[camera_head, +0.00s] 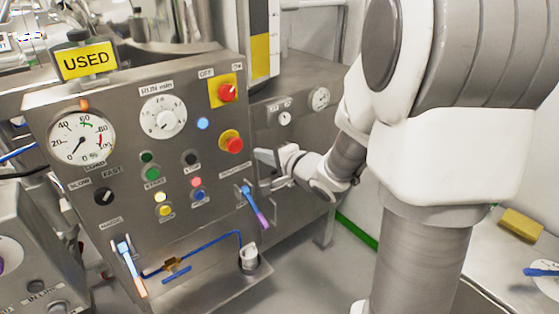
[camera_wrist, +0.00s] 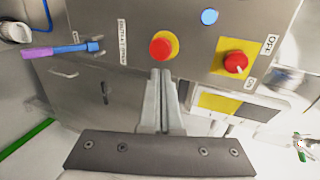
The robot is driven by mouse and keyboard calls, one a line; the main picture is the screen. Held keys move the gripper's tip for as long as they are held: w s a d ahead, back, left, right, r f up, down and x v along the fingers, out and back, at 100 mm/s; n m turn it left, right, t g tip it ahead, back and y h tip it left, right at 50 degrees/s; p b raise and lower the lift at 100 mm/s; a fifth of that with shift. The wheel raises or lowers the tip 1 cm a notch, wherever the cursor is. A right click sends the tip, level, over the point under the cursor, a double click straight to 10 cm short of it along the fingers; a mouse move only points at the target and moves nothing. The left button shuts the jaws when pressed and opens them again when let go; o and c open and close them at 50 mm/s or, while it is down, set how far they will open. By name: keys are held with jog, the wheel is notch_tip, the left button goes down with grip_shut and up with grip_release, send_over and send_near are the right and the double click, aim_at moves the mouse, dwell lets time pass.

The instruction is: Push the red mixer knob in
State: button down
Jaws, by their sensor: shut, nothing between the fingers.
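A round red knob (camera_head: 232,144) on a yellow disc sits on the right part of the steel control panel (camera_head: 110,180). It also shows in the wrist view (camera_wrist: 161,47), near the top centre, beside a small printed label (camera_wrist: 122,42). A second red knob (camera_head: 227,91), a rotary one on a yellow square marked OFF and ON, sits above it; it is at the right in the wrist view (camera_wrist: 236,63). My gripper (camera_head: 262,156) is shut and empty, just right of and below the round knob. In the wrist view its fingertips (camera_wrist: 161,73) point at the knob; contact cannot be told.
A blue light (camera_head: 203,124) sits between the red knobs. A blue and purple lever (camera_head: 254,206) sticks out below my gripper. A blue hose (camera_head: 213,238) and a valve handle (camera_head: 128,264) are lower on the panel.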

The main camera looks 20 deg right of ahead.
jog(key=v, duration=0.7)
jog(key=shift+p, duration=0.35)
jog(key=shift+f, duration=0.1)
